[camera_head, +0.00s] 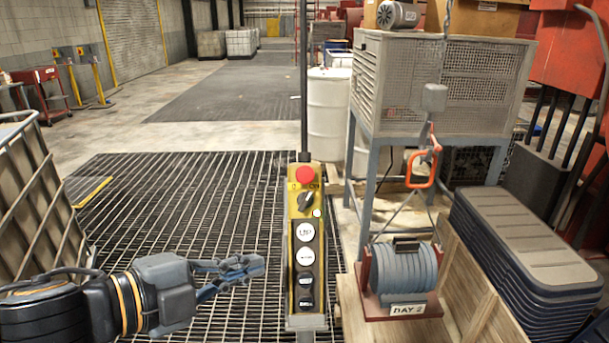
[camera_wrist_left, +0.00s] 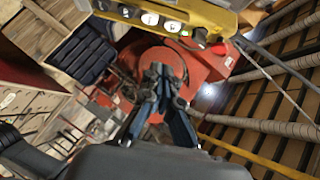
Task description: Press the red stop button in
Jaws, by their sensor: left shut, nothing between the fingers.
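The red stop button (camera_head: 305,175) is at the top of a yellow control pendant (camera_head: 291,230), which hangs upright from a dark pole in the middle of the head view. Below the button are a black rotary switch, a small lit lamp and a column of round white and black buttons. My left gripper (camera_head: 258,266) is shut and empty, left of the pendant's lower half and below the button's height in the picture.
A crate with a winch-like coil (camera_head: 403,268) labelled DAY 2 stands right of the pendant. Behind are a mesh cabinet (camera_head: 440,70) and a white drum (camera_head: 329,115). Stacked dark bins (camera_head: 530,250) are at right, a caged tote (camera_head: 30,190) at left. The grating floor left is open.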

